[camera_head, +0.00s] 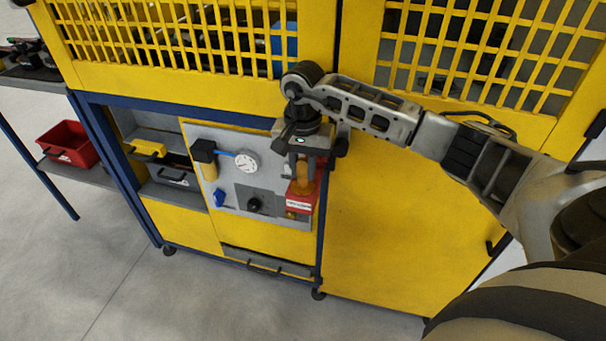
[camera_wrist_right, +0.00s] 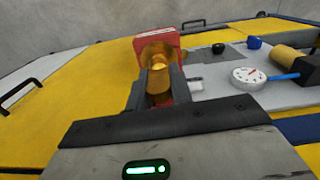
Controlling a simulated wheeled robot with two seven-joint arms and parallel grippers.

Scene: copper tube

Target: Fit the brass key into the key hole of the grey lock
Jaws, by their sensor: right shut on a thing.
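My right gripper (camera_head: 302,168) is in front of the upright grey panel (camera_head: 224,150), at its right side. In the right wrist view its fingers (camera_wrist_right: 159,88) are shut on a brass-coloured piece, the brass key (camera_wrist_right: 158,82), whose shape is mostly hidden between them. The brass piece (camera_head: 302,183) also shows below the gripper in the head view. Beyond the fingertips is a red block (camera_wrist_right: 148,42) with a white label, which also shows in the head view (camera_head: 313,201). I cannot make out a grey lock or its key hole, nor whether brass touches red. My left gripper is not in view.
A yellow mesh cabinet (camera_head: 190,50) rises above. A red bin (camera_head: 68,146) stands on the left shelf.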

